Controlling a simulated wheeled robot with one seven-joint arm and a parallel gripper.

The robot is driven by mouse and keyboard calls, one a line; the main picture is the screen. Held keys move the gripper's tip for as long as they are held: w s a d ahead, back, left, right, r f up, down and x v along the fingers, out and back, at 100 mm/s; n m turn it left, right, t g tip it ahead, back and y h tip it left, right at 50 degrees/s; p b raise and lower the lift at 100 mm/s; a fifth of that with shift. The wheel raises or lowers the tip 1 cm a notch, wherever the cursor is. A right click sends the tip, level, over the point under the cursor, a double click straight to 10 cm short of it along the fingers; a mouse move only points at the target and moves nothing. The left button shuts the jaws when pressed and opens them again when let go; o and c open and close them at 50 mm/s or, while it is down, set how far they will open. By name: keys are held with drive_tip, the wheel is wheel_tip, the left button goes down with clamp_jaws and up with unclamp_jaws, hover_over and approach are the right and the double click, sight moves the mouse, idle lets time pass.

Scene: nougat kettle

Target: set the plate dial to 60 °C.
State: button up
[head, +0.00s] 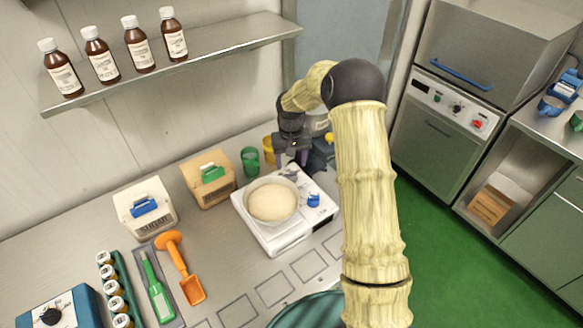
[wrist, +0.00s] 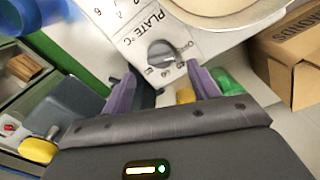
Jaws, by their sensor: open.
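The plate dial (wrist: 163,54) is a dark grey round knob with a pale pointer mark, beside the printed words PLATE °C in the wrist view. The scale figures are only partly legible, so I cannot tell its setting. It sits on the white hot plate (head: 268,238), which carries a pan of cream-coloured mass (head: 272,202). My gripper (wrist: 162,84) is open, its two purple fingers apart and nothing between them. The fingertips point at the dial's near side; I cannot tell whether they touch it. In the head view my gripper (head: 291,157) hangs over the plate's back corner.
A blue knob (head: 314,200) stands on the plate's right side. Behind are a green cup (head: 250,159) and a yellow cup (head: 269,149). Bottles line the shelf (head: 200,50) above.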

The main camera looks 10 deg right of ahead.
sight(291, 172)
drive_tip(key=shift+f+p, duration=0.45)
drive_tip(key=shift+f, duration=1.95)
drive_tip(key=shift+w, duration=0.1)
drive_tip(key=c, duration=1)
drive_tip(key=shift+o, duration=0.2)
